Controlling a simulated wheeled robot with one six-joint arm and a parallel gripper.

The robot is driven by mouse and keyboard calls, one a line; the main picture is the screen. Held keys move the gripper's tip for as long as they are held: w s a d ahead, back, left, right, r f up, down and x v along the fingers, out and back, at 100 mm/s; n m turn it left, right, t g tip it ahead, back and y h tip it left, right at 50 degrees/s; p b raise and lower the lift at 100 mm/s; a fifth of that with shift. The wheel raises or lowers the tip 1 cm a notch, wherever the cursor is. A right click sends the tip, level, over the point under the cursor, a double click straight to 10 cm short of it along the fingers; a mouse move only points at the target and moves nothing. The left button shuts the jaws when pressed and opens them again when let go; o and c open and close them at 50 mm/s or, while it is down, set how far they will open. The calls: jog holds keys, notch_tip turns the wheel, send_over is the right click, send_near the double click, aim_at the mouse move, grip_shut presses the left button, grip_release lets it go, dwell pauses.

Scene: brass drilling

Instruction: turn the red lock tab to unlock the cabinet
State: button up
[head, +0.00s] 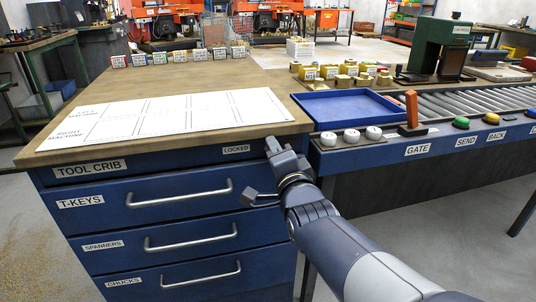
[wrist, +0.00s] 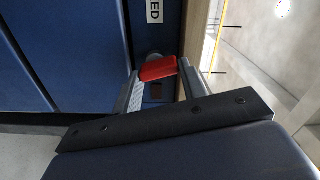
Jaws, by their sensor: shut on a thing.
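The red lock tab (wrist: 158,68) shows in the wrist view between the two fingers of my gripper (wrist: 158,85). The gripper is shut on it, with a finger on each side. The tab is hidden behind the gripper in that view. The end of the label (wrist: 154,10) also shows in the wrist view, above the tab.
The cabinet drawers (head: 180,200) look shut, with bar handles (head: 185,195) on their fronts. A white layout sheet (head: 170,115) lies on the wooden top. Right of the cabinet is a roller conveyor (head: 455,103) with a blue tray (head: 345,108) and an orange upright gate lever (head: 411,108).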

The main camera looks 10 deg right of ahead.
jog(key=shift+m, duration=1.5)
jog(key=o, duration=1)
jog(key=shift+f, duration=0.1)
